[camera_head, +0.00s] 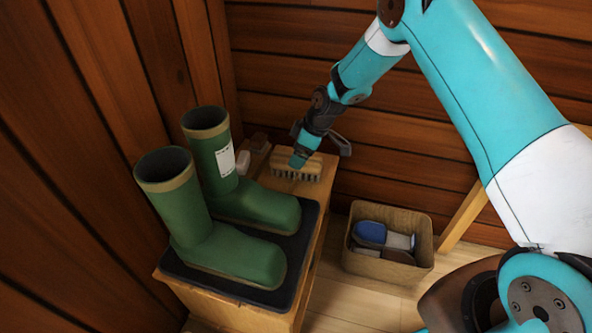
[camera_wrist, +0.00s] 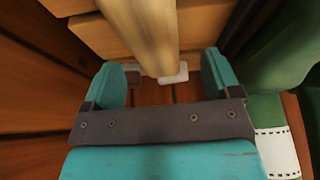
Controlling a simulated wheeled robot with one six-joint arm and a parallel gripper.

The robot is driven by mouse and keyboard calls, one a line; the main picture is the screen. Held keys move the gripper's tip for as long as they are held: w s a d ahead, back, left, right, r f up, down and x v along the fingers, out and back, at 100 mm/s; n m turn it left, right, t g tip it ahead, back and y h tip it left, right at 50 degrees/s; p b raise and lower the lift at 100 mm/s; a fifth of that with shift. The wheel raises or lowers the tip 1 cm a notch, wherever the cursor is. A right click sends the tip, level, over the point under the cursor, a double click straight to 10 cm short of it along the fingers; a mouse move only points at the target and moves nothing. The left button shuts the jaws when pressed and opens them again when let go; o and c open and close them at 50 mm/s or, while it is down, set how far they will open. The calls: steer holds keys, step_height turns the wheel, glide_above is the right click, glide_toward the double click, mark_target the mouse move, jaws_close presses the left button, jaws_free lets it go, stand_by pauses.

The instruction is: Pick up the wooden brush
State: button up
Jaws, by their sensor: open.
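The wooden brush (camera_head: 312,168) lies bristles down on the wooden bench top, behind the boots in the head view. It has a pale wooden back and short bristles. My gripper (camera_head: 300,158) is right over the brush and hides part of it. In the wrist view my gripper (camera_wrist: 163,75) is open, with its two teal fingers apart. A blurred pale wooden piece (camera_wrist: 148,32), which looks like the brush, reaches into the gap between the fingers. I cannot tell whether either finger touches it.
Green boots (camera_head: 230,250) stand on a dark tray (camera_head: 240,292) on the bench (camera_head: 312,262). A small white block (camera_head: 242,162) lies left of the brush. A bin (camera_head: 385,268) with blue and grey items stands on the floor at right. Plank walls close off the back and left.

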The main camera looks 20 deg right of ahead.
steer(key=b+x, duration=0.2)
steer(key=x, duration=0.3)
steer(key=shift+w+f, duration=0.2)
steer(key=shift+f, duration=0.1)
steer(key=shift+r, duration=0.1)
steer(key=c, duration=1.1)
steer(key=shift+r, duration=0.1)
step_height(320, 180, up, 20)
steer(key=p, duration=0.5)
steer(key=shift+p, duration=0.3)
